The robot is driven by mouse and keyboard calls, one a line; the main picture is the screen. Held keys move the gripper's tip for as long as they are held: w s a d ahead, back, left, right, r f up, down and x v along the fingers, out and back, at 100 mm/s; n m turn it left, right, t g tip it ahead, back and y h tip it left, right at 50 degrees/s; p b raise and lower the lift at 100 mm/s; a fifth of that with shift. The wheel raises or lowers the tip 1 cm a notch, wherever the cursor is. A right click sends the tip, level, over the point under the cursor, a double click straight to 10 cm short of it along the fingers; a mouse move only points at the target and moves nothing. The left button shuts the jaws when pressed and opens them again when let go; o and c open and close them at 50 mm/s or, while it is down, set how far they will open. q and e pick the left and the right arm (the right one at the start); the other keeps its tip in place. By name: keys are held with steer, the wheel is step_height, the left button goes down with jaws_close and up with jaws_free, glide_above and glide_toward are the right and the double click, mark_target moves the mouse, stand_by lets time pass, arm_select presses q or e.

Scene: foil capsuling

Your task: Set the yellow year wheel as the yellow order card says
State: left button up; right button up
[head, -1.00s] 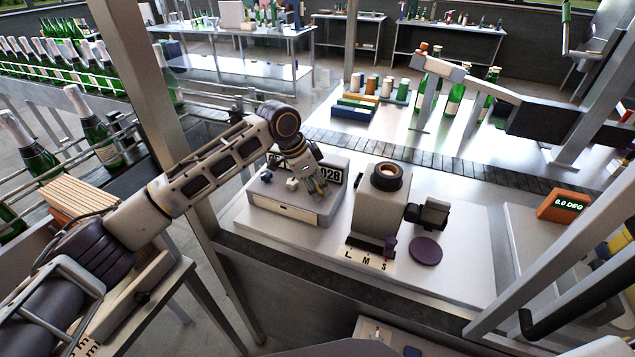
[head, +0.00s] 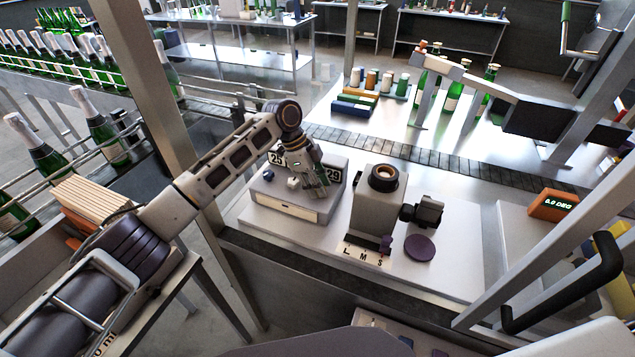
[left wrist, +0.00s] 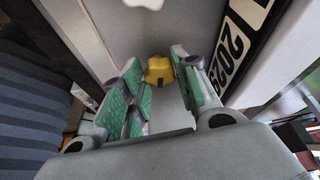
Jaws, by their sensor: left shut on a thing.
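My left gripper (head: 318,188) reaches over a grey box (head: 290,207) with number windows on its back part. In the left wrist view its green-padded fingers (left wrist: 160,88) are shut on the yellow year wheel (left wrist: 159,70); in the head view the gripper hides this wheel. The right number window (head: 334,175) shows digits ending in 29, and in the left wrist view this black-framed window (left wrist: 236,45) seems to read 2029. The left window (head: 278,158) shows 25, partly covered. I cannot make out a yellow order card. My right gripper is not in view.
A blue knob (head: 268,175) and a white knob (head: 292,183) sit on the box, left of my gripper. A grey press-like unit (head: 378,205) with a ring on top stands to its right, beside a purple disc (head: 420,248). An orange display (head: 552,205) is further right.

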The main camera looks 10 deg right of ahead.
arm_select(q)
steer(key=shift+w+d+m+g+y, duration=0.1)
steer(key=shift+m+g+y, duration=0.2)
steer(key=shift+m, duration=0.75)
steer(key=shift+w+d+m+g+y, duration=0.1)
steer(key=shift+m+g, duration=0.3)
steer(key=shift+m, duration=0.65)
steer(key=shift+a, duration=0.1)
steer(key=o, duration=1)
steer(key=v, duration=1.2)
